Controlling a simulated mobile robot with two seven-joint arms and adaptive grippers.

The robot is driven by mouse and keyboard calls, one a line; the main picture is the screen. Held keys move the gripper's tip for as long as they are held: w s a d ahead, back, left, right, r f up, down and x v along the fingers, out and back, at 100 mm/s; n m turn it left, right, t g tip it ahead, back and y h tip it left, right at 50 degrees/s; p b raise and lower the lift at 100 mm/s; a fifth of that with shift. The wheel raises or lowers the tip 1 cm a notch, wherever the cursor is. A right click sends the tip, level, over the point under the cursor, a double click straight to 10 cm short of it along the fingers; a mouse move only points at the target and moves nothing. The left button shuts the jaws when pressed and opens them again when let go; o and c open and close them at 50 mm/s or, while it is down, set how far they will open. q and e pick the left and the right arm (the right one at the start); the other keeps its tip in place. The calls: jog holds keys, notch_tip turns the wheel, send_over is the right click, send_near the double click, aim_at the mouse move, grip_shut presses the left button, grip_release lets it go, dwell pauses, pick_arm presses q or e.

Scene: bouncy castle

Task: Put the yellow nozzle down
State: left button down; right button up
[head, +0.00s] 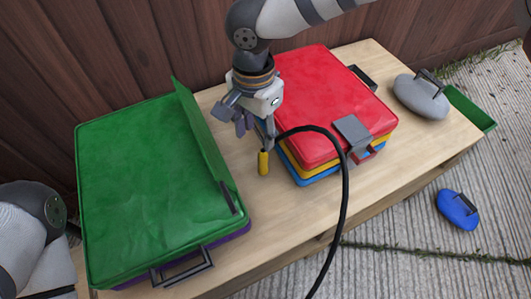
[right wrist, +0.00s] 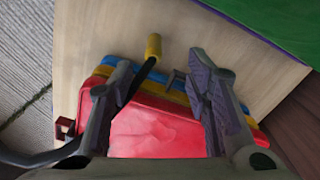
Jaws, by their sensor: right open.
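The yellow nozzle (head: 263,163) is at the end of a black hose (head: 341,200), over the bare strip of wooden table (head: 285,215) between the green and red stacks. I cannot tell for sure whether it rests on the wood. My right gripper (head: 255,128) is above and behind it, pointing down. In the right wrist view, the gripper (right wrist: 160,72) has its fingers wide apart, with nothing clamped between them. The nozzle (right wrist: 153,46) shows beyond the fingertips, and the hose runs past the left finger. My left gripper is out of view; only part of its arm shows at the left edge.
A green folded piece (head: 145,190) on a purple one fills the table's left. A red case (head: 325,95) tops yellow and blue layers right of the nozzle. A grey handled pad (head: 418,98) and green tray (head: 470,108) are farther right. A blue pad (head: 457,208) lies on the ground.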

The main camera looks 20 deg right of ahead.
aim_at(263, 162)
notch_tip(263, 162, down, 7)
jog(key=shift+r+b, duration=0.1)
jog(key=shift+b, duration=0.7)
jog(key=f, duration=0.2)
jog(key=d+f+b, duration=0.1)
jog(key=f, duration=0.1)
jog(key=shift+s+f, duration=0.2)
jog(key=shift+f, duration=0.4)
grip_shut()
